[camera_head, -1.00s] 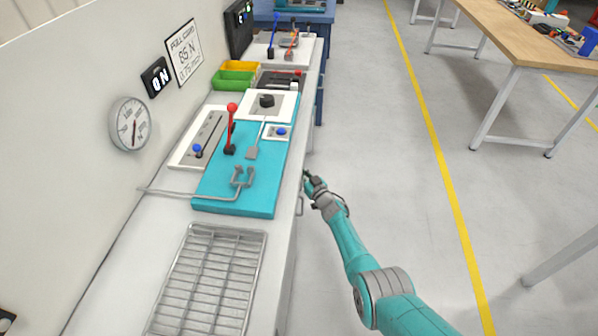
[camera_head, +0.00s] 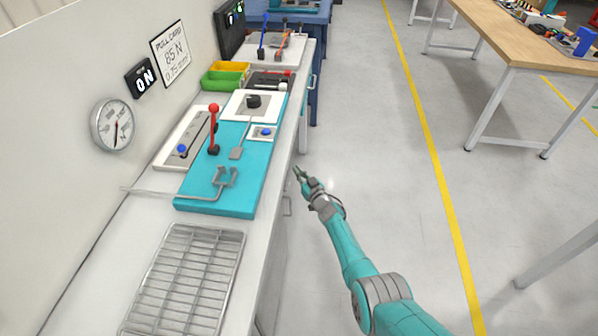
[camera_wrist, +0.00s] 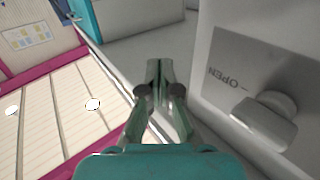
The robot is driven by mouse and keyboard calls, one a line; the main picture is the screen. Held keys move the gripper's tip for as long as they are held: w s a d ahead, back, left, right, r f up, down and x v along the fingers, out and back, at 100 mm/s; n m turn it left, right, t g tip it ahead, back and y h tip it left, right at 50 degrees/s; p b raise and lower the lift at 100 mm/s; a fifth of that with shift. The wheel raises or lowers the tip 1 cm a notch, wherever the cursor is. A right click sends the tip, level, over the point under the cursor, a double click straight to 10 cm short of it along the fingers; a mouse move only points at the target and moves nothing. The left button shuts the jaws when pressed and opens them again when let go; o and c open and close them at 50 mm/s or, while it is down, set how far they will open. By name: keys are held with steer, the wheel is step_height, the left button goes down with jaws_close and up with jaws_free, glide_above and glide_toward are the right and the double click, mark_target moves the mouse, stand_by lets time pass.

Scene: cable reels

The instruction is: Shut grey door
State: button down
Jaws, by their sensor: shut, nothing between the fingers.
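A light grey panel (camera_wrist: 215,120), which looks like the grey door, fills the right of the wrist view. It bears a darker plate marked OPEN (camera_wrist: 235,72), seen upside down, and a grey knob or handle (camera_wrist: 265,120). I cannot tell how far the door stands open. My gripper (camera_wrist: 160,65) is shut and empty, to the left of the panel; no contact shows. In the head view my gripper (camera_head: 299,172) is beside the bench front, which has a small handle (camera_head: 287,205). The door itself is not clear there.
The bench carries a wire rack (camera_head: 185,280), a teal board (camera_head: 215,203) with a red lever (camera_head: 214,130), and green and yellow bins (camera_head: 225,75). A wooden table (camera_head: 515,40) stands right. The floor (camera_head: 375,150) between is clear. Cream slats (camera_wrist: 70,110) with magenta edges lie left in the wrist view.

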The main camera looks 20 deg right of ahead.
steer(key=s+d, duration=0.3)
steer(key=d, duration=0.6)
steer(key=shift+s+d, duration=0.2)
steer(key=shift+s, duration=0.2)
